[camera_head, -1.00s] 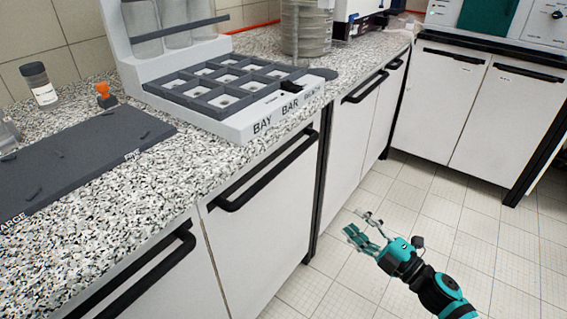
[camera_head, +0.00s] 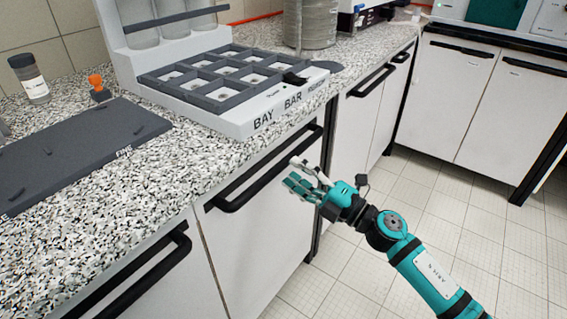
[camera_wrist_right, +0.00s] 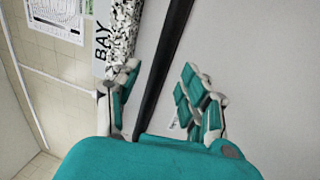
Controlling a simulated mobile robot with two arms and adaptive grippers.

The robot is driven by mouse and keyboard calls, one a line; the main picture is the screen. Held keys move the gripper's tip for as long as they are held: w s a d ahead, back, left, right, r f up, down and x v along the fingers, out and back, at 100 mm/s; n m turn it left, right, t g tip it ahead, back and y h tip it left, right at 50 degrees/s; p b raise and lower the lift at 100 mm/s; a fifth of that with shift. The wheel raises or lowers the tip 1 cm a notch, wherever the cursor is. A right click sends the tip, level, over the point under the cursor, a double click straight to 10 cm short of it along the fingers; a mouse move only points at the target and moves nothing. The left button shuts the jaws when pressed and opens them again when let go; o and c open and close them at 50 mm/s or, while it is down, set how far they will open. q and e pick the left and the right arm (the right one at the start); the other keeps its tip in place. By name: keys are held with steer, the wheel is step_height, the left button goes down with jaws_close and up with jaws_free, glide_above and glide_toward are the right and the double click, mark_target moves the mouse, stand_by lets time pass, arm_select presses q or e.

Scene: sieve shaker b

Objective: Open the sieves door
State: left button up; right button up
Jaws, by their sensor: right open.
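White cabinet doors with black bar handles line the front under the counter; I cannot read which one is marked as the sieves door. The nearest to my right gripper (camera_head: 293,176) is the white door (camera_head: 262,240) below the bay rack, with a slanting black handle (camera_head: 245,192). My right gripper is open in front of this door, close to the right part of its handle. In the right wrist view, the handle (camera_wrist_right: 165,60) runs between the two spread fingers, which are not closed on it. The door is shut. My left gripper is not in view.
A white bay rack (camera_head: 240,130) with dark compartments stands on the speckled counter (camera_head: 110,215). Left are a dark mat (camera_head: 70,155), a dark-capped bottle (camera_head: 30,80) and an orange-topped item (camera_head: 97,85). Another handle (camera_head: 150,270) juts out at lower left. The tiled floor at right is clear.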

mark_target(283, 165)
steer(key=shift+x, duration=2.05)
steer(key=shift+c, duration=0.4)
jaws_close()
steer(key=shift+f, duration=0.1)
